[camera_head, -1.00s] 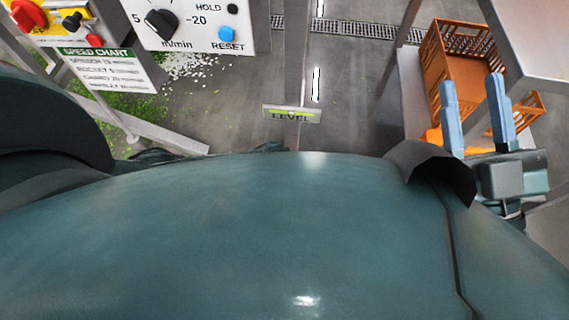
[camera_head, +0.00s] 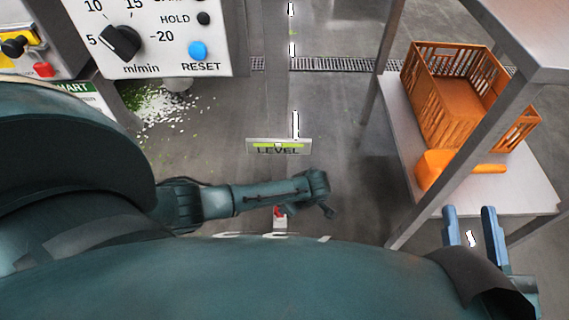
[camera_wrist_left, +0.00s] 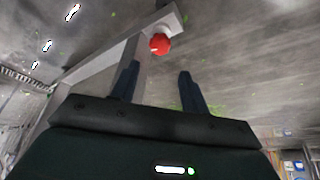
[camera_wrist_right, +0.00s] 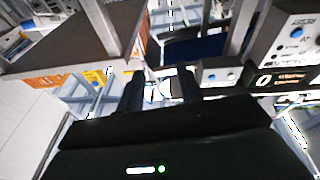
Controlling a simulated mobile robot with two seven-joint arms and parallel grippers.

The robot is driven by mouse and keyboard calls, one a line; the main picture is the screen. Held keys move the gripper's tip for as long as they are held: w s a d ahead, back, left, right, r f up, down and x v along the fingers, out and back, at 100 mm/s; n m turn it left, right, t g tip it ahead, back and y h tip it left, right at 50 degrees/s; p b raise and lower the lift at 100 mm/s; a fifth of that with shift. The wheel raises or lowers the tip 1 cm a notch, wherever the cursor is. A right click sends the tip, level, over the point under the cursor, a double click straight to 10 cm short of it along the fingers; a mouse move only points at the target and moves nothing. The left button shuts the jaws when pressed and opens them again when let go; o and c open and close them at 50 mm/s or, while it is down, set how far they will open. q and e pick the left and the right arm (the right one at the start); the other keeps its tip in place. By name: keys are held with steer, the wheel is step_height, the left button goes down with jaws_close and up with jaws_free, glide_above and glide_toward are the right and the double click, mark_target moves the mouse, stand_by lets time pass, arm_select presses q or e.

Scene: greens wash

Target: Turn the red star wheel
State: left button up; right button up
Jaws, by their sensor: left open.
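A small red wheel (camera_head: 280,211) shows low in the middle of the head view, partly hidden by my left arm. My right gripper (camera_head: 469,212) is open and empty by the shelf's near edge.
A white control panel (camera_head: 150,60) with a dial and blue button stands at upper left. A LEVEL plate (camera_head: 278,146) is on the post ahead. At right a metal shelf (camera_head: 510,190) holds an orange crate (camera_head: 425,85) and an orange scoop (camera_head: 437,165). Open floor lies between.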

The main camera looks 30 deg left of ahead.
arm_select(q)
steer(key=b+x, duration=0.5)
steer(key=x, duration=0.4)
steer(key=shift+f, duration=0.2)
steer(key=shift+a+f+b, duration=0.15)
steer(key=shift+f+b, duration=0.15)
steer(key=shift+b, duration=0.05)
arm_select(e)
step_height(320, 180, up, 7)
steer(key=n+t+y, duration=0.1)
steer(key=n+y, duration=0.5)
steer(key=shift+w+d+n+t+y, duration=0.3)
steer(key=shift+n+t, duration=0.1)
arm_select(q)
steer(key=shift+c, duration=0.4)
steer(key=c, duration=0.6)
arm_select(e)
steer(key=shift+r, duration=0.15)
